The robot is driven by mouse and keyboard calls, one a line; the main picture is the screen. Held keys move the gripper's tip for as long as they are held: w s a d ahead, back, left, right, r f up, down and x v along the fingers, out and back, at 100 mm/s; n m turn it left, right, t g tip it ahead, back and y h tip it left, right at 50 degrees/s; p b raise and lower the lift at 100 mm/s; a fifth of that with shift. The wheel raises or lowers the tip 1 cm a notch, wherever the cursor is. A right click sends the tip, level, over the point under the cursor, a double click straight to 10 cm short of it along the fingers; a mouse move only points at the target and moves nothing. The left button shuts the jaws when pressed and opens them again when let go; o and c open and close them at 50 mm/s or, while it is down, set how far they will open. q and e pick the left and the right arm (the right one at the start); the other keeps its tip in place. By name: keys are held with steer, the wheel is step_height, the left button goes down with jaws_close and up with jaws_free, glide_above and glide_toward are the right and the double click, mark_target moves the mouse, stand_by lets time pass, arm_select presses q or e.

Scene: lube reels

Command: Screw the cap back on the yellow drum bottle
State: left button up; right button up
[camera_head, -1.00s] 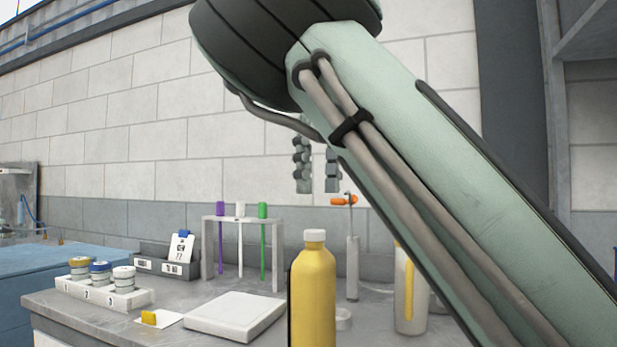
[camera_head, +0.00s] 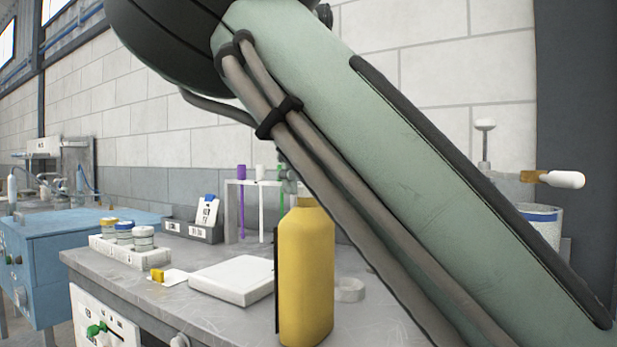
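The yellow drum bottle (camera_head: 306,275) stands upright on the grey bench in the middle of the view. Part of a grey jointed piece, likely my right gripper (camera_head: 289,182), shows just above the bottle. The rest of it is hidden, so I cannot tell whether it is open or shut. A low white round piece (camera_head: 349,290) lies on the bench to the right of the bottle. My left gripper is not in view.
A white flat plate (camera_head: 232,278) lies left of the bottle. A white block with several small jars (camera_head: 128,248), a grey tray (camera_head: 193,230) and a tube rack (camera_head: 231,212) stand behind. A blue cabinet (camera_head: 65,265) is left. A white container (camera_head: 541,222) shows at right.

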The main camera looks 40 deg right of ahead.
steer(key=c, duration=1.2)
steer(key=shift+o, duration=0.2)
steer(key=shift+r+m+p, duration=0.2)
steer(key=shift+m+p, duration=0.35)
steer(key=shift+m, duration=0.15)
steer(key=shift+f+m, duration=0.25)
steer(key=shift+m, duration=0.55)
steer(key=shift+m+b, duration=0.4)
steer(key=shift+m, duration=0.7)
steer(key=shift+m, duration=0.8)
steer(key=m, duration=0.3)
steer(key=shift+m, duration=0.3)
